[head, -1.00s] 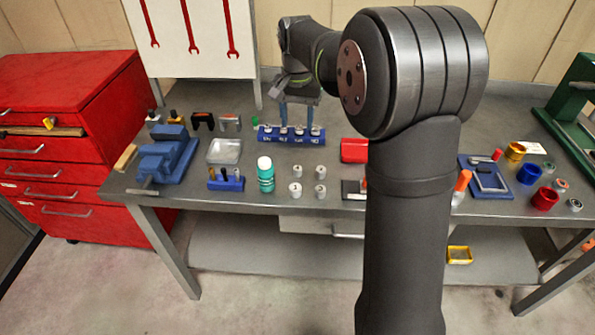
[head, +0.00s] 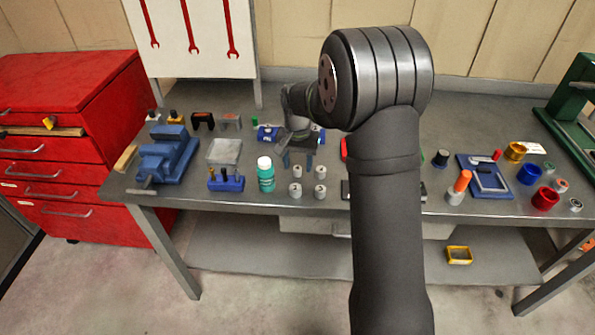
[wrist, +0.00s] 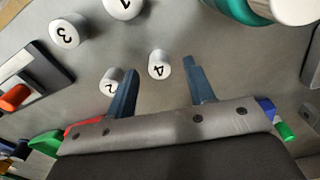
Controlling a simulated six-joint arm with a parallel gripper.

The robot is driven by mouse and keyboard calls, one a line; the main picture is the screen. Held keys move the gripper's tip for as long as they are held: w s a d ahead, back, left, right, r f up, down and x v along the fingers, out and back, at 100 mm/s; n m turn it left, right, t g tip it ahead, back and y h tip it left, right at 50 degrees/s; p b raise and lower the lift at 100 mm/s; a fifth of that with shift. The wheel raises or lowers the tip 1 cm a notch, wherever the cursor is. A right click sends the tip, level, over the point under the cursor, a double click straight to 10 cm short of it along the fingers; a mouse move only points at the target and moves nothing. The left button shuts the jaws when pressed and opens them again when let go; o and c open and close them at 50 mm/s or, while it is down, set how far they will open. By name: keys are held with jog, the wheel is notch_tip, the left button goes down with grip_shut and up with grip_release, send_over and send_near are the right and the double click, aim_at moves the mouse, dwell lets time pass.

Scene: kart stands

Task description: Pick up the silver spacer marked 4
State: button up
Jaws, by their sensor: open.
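The silver spacer marked 4 (wrist: 158,66) stands upright on the bench. In the wrist view it appears between my two fingertips. In the head view it is the back left one (head: 295,172) of a small group. My gripper (head: 297,164) is open and empty, pointing down just behind or over that spacer; I cannot tell the exact height gap. Beside it stand the spacers marked 2 (wrist: 110,82), 3 (wrist: 66,31) and 1 (wrist: 122,6). The left finger partly covers the 2.
A teal bottle (head: 266,176) stands close left of the spacers. A blue rack (head: 268,133) lies behind, partly hidden by my gripper. A blue tool holder (head: 226,182) and a blue vise (head: 166,155) stand further left.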

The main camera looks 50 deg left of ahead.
jog(key=shift+f, duration=0.8)
grip_shut()
jog(key=shift+r, duration=0.1)
